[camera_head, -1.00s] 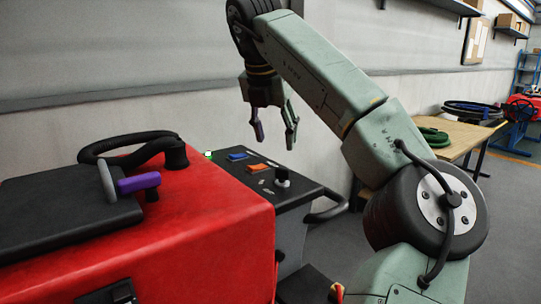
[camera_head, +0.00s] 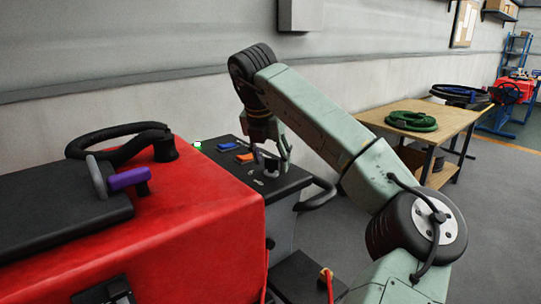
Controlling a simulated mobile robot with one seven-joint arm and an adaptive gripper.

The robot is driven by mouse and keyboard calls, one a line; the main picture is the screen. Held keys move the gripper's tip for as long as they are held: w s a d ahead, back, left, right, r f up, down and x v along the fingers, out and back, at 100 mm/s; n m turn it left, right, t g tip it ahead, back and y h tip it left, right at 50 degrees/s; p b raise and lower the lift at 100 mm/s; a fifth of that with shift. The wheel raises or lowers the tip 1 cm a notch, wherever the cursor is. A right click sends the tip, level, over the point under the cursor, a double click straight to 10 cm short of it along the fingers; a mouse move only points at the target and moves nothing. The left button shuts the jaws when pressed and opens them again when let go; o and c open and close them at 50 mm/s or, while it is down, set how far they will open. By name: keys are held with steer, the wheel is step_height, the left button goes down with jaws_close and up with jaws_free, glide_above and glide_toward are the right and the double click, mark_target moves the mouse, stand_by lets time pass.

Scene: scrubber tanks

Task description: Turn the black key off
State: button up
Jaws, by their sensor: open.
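The black key (camera_head: 270,167) stands on the dark control panel (camera_head: 290,183) at the rear of the red scrubber machine (camera_head: 205,215). My gripper (camera_head: 272,158) points down over the panel. Its fingers are apart, one to the left of the key and one to the right. The key appears between or just behind the fingertips; I cannot tell whether they touch it. The key's lower part and its turn angle are hard to make out at this size.
Beside the key are an orange switch (camera_head: 244,158), a blue switch (camera_head: 227,147) and a lit green light (camera_head: 197,145). A black handle (camera_head: 318,196) curves off the panel's right side. A wooden table (camera_head: 455,117) with a green hose coil (camera_head: 411,121) stands behind my arm.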

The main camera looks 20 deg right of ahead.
steer(key=shift+c, duration=0.6)
steer(key=c, duration=1)
